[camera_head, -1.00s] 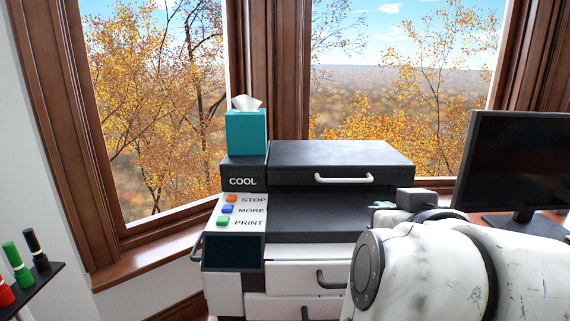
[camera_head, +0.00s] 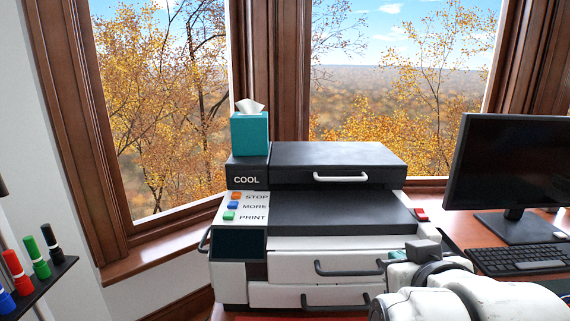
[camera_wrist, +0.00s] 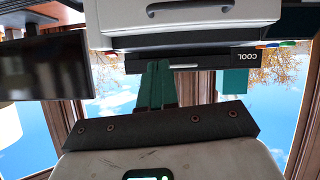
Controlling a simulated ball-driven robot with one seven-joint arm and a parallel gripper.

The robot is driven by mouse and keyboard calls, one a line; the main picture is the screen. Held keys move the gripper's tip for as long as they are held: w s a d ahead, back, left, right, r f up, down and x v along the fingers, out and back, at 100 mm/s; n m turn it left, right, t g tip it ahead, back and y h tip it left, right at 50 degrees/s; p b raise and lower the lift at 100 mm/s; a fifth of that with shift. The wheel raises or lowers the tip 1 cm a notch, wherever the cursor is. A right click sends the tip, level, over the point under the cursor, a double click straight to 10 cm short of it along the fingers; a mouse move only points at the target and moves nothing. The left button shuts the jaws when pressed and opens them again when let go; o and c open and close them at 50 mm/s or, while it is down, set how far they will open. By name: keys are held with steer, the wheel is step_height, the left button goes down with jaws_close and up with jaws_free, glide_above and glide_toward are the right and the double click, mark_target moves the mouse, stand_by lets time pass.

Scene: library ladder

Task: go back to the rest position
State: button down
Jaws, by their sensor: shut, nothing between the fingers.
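My gripper (camera_head: 383,263) is at the lower right of the head view, in front of the printer's drawers, with my white arm behind it. In the wrist view, which is upside down, its dark green fingers (camera_wrist: 157,86) are together with nothing between them. The printer (camera_head: 335,211), black and white, stands in the middle of the head view. It also shows in the wrist view (camera_wrist: 190,22). I cannot tell how far the fingers are from the printer.
A teal tissue box (camera_head: 249,134) stands on the printer. A monitor (camera_head: 512,165) and keyboard (camera_head: 518,259) are on the desk at the right. A red item (camera_head: 421,214) lies beside the printer. Several markers (camera_head: 38,259) stand in a rack (camera_head: 42,288) at the left.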

steer(key=s+d+f+g+h+p, duration=0.1)
steer(key=s+d+f+g+p, duration=0.35)
steer(key=f, duration=0.75)
steer(key=s+d+f+g+p, duration=0.1)
steer(key=s+d+f+g, duration=0.1)
steer(key=s+f, duration=0.7)
steer(key=s+d+f+m+g+y+p, duration=0.1)
steer(key=s+f+g, duration=0.4)
steer(key=s, duration=1.2)
step_height(320, 180, down, 4)
steer(key=shift+s+d+r+p, duration=0.15)
steer(key=shift+d+p, duration=0.3)
steer(key=shift+d, duration=0.65)
